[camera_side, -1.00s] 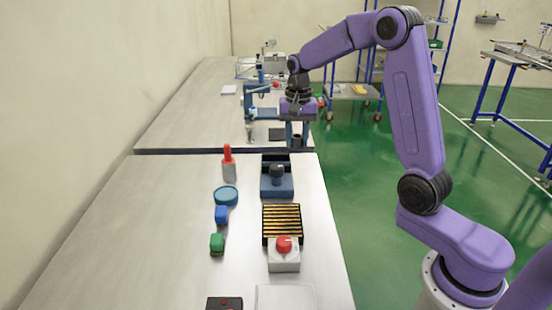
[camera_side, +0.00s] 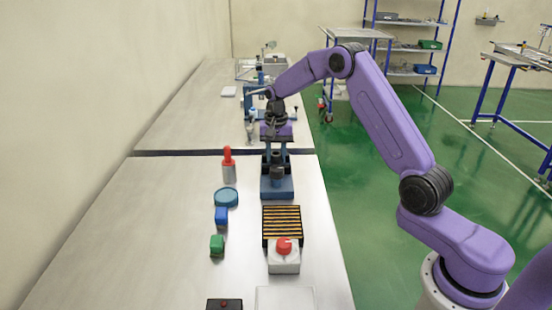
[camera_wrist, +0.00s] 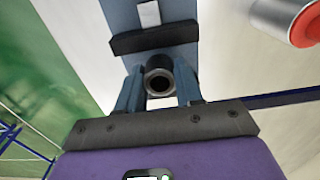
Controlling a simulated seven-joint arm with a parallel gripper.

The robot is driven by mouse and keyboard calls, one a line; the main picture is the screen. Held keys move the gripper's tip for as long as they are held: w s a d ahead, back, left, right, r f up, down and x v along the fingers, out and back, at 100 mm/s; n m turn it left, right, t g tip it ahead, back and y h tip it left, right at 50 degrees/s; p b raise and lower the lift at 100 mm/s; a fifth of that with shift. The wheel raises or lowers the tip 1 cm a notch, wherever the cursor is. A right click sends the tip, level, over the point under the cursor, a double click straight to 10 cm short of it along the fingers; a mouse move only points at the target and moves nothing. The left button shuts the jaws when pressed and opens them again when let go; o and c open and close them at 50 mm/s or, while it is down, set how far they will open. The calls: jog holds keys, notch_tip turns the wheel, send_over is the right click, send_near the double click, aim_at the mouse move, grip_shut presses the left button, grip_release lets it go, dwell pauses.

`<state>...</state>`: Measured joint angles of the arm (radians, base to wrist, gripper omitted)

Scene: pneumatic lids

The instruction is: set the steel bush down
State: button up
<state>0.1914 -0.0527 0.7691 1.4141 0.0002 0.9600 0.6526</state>
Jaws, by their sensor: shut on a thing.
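The steel bush (camera_wrist: 158,82) is a short dark grey ring with an open bore. In the wrist view it sits between the two blue fingers of my gripper (camera_wrist: 160,95), which is shut on it. In the side view my gripper (camera_side: 276,150) points down with the bush (camera_side: 276,156) at its fingertips. It is above the back part of a blue fixture (camera_side: 277,190) that carries a dark round post. Whether the bush touches anything below it cannot be told. In the wrist view the blue fixture (camera_wrist: 150,48) shows a black bar just ahead of the bush.
A slatted black tray (camera_side: 282,222) and a red button box (camera_side: 284,256) are in front.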

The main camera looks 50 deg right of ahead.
jog(key=shift+f, duration=0.7)
jog(key=shift+f, duration=0.2)
jog(key=o, duration=1.1)
jog(key=shift+r, duration=0.1)
notch_tip(320, 180, up, 12)
jog(key=shift+r, duration=0.1)
